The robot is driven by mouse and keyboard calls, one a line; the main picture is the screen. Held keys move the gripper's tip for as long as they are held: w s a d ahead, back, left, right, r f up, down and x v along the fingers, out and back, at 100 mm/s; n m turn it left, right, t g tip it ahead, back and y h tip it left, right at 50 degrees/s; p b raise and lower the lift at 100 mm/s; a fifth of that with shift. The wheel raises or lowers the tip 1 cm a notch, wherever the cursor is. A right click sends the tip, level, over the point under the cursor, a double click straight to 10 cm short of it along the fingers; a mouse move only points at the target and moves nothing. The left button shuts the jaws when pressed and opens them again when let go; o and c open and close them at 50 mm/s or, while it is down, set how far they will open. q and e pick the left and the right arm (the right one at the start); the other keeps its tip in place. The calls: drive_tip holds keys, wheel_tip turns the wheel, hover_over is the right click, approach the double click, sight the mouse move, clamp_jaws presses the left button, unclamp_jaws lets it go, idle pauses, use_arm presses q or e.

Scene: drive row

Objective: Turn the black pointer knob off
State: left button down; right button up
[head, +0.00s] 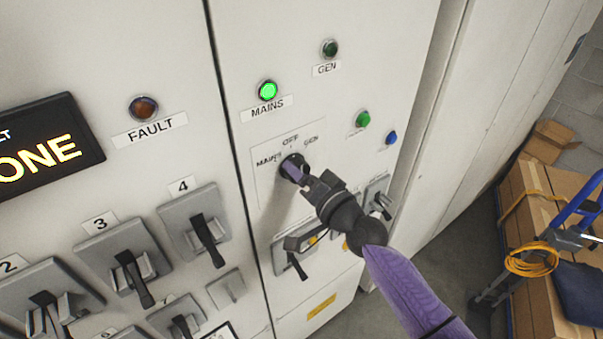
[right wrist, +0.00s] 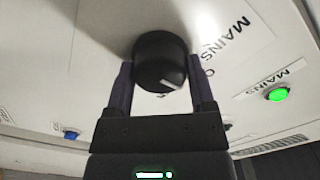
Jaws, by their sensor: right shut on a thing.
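The black pointer knob (head: 288,161) sits on a plate on the grey cabinet panel, under printed positions MAINS, OFF and GEN. In the head view my right gripper (head: 298,175) covers most of it. In the right wrist view the round knob (right wrist: 160,58) shows a short white mark near its lower edge. My right gripper (right wrist: 161,78) is shut on it, one finger on each side. I cannot tell exactly which position the pointer faces. My left gripper is not in view.
The MAINS lamp (head: 268,90) glows green; the GEN lamp (head: 330,48) is dark. A green lamp (head: 363,119) and a blue button (head: 391,137) lie to the right. Lever switches (head: 207,240) line the left panel. Boxes and a blue hand truck (head: 577,212) stand at the right.

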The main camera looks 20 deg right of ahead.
drive_tip(key=o, duration=1.2)
drive_tip(key=b+v, duration=0.1)
drive_tip(key=v, duration=0.9)
drive_tip(key=shift+f, duration=0.1)
